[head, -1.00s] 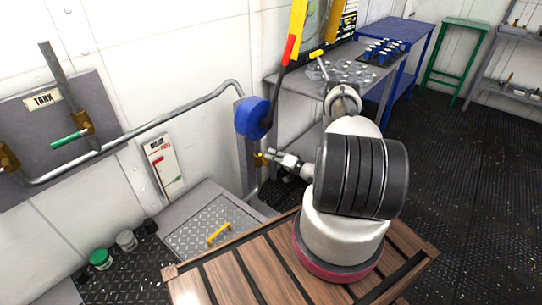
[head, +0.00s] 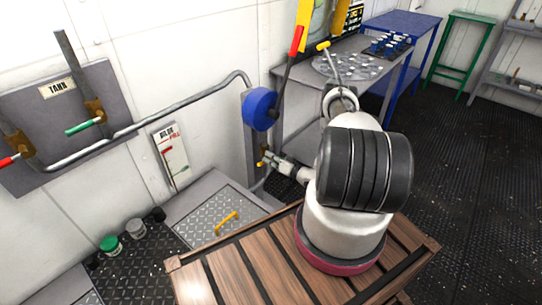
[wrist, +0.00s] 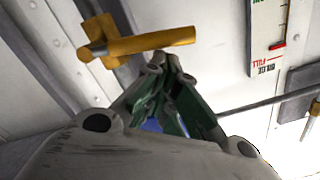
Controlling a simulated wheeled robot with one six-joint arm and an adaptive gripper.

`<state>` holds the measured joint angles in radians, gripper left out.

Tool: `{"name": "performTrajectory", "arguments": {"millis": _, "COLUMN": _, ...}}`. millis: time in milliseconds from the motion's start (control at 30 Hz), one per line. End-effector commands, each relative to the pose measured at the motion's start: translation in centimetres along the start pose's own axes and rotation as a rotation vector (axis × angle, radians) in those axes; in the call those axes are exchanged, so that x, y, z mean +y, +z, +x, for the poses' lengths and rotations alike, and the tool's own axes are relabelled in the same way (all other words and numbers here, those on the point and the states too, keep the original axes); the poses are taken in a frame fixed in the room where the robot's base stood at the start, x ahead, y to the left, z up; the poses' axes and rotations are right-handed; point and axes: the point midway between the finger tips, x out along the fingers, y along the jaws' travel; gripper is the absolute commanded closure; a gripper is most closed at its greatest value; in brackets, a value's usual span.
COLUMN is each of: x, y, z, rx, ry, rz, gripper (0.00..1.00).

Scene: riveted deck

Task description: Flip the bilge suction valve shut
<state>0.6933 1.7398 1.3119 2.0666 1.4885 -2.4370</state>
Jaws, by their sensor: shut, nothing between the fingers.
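A brass-yellow valve (head: 262,164) sits low beside the wall, under the blue round pump (head: 260,108). In the wrist view a brass-yellow valve with a bar-like handle (wrist: 158,41) lies across the top, just beyond my fingertips. My gripper (head: 271,158) is shut and empty, with its tips close to the valve. In the wrist view its green-and-grey fingers (wrist: 172,66) meet just below the handle. I cannot tell whether they touch it. No label for this valve can be read.
A TANK panel (head: 110,75) at left carries a green-handled valve (head: 84,127) and a red-handled one (head: 10,160). A bilge gauge (head: 171,155) hangs on the wall. A floor hatch (head: 205,212) has a yellow handle. The grey bench (head: 305,90) stands behind my arm.

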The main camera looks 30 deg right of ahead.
Motion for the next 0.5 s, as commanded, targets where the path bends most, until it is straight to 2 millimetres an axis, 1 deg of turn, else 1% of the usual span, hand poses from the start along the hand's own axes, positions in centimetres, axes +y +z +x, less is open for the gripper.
{"name": "performTrajectory", "arguments": {"millis": 200, "x": 0.0, "y": 1.0, "z": 0.1, "rx": -0.001, "ry": 0.000, "rz": 0.001, "gripper": 1.00}}
{"name": "performTrajectory", "arguments": {"millis": 500, "x": 0.1, "y": 1.5, "z": 0.1, "rx": -0.001, "ry": 0.000, "rz": 0.000, "gripper": 1.00}}
